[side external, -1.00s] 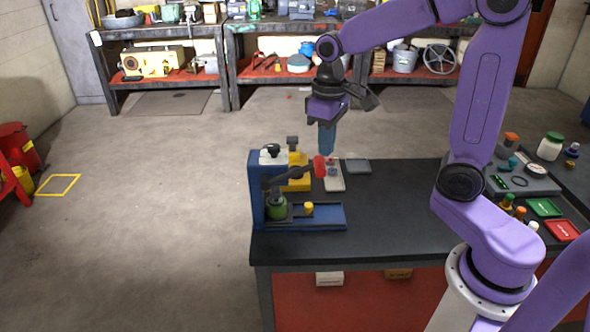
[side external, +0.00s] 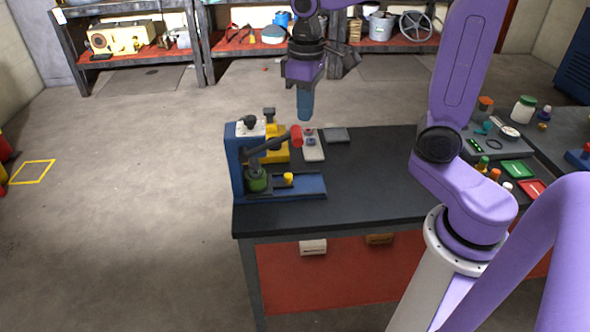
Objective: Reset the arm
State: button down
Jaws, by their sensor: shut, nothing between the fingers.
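My gripper (side external: 305,104) is at the end of my purple arm, pointing down over the back of the dark workbench (side external: 370,185). Its blue fingers are shut and hold nothing. The fingertips are just above or behind a small light grey block with a red and blue part (side external: 313,148); I cannot tell the exact gap. To the left stands a blue fixture (side external: 236,165) with a black lever ending in a red knob (side external: 296,136), a green cylinder (side external: 256,180) and a yellow knob (side external: 288,179). A yellow block (side external: 278,152) sits behind it.
A flat grey plate (side external: 337,135) lies right of the light block. A grey tray (side external: 510,147), green box (side external: 517,169), red box (side external: 532,189) and several small bottles are at the right. The bench's front middle is clear. Shelves stand behind.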

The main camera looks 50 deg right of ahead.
jog(key=s+a+f+n, duration=0.1)
jog(key=s+n, duration=0.3)
jog(key=s, duration=0.6)
jog(key=s+a+f+n, duration=0.1)
jog(key=s+f+n, duration=0.3)
jog(key=s, duration=0.6)
jog(key=shift+s+a+f+n, duration=0.2)
jog(key=shift+s+f+n, duration=0.05)
jog(key=shift+f+n, duration=0.1)
